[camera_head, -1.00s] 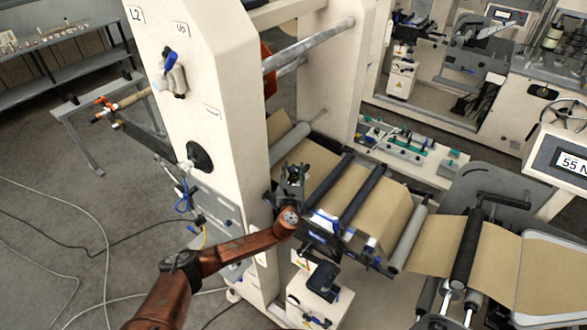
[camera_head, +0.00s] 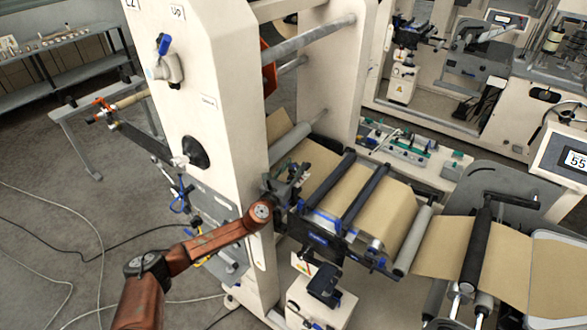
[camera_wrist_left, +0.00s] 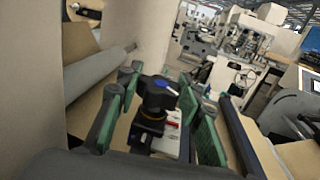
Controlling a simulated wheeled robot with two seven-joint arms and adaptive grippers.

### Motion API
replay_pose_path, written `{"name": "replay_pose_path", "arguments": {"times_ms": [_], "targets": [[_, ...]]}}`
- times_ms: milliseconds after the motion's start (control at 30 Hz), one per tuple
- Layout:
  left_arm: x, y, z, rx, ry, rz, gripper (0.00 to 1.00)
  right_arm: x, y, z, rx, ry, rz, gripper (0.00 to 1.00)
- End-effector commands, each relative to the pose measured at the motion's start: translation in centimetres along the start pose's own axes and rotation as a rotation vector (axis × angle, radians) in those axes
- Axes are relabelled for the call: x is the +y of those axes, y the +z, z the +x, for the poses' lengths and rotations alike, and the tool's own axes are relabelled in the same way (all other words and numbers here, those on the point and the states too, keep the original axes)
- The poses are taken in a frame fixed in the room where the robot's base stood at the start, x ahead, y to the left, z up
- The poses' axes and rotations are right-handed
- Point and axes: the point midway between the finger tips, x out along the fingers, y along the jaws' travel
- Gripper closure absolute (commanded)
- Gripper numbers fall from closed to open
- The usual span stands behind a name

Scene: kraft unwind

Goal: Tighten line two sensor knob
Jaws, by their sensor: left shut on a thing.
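In the left wrist view the sensor knob (camera_wrist_left: 160,88) is black with a blue and white mark on top, above a dark body with an orange-yellow band. The green-padded fingers of my left gripper (camera_wrist_left: 163,100) stand on either side of it, shut on it. In the head view my left gripper (camera_head: 288,184) is at the near end of the web rollers, beside the cream frame of line two (camera_head: 225,130). The knob cannot be made out there, behind the gripper. My right gripper is not in view.
Brown kraft web (camera_head: 385,208) runs over dark rollers right of the gripper. A blue-edged dark bar (camera_head: 325,243) lies close below it. A small cream box (camera_head: 318,305) stands lower down. Loose cables (camera_head: 85,235) lie on the floor at left.

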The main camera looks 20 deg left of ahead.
Motion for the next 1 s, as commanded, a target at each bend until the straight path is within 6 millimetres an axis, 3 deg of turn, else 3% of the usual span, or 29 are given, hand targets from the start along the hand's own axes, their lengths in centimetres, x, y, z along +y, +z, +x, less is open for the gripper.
{"name": "replay_pose_path", "arguments": {"times_ms": [33, 167, 200, 400, 767, 1000], "targets": [[0.0, 0.9, 0.2, -0.013, 0.002, -0.001, 0.9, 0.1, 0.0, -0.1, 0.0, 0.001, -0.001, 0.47], [0.1, 1.0, 0.2, -0.014, 0.003, -0.001, 0.9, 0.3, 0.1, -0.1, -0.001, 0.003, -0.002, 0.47], [0.1, 1.0, 0.2, -0.014, 0.003, -0.001, 0.63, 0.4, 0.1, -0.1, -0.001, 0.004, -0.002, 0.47], [0.1, 0.6, 0.1, -0.009, 0.003, -0.001, 0.49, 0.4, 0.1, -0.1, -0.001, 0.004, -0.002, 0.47], [0.1, 0.2, -0.3, -0.004, 0.003, -0.001, 0.48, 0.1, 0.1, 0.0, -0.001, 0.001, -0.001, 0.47], [0.1, 0.1, -3.9, -0.002, 0.001, -0.001, 0.48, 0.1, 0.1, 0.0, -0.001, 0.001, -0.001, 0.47]]}}
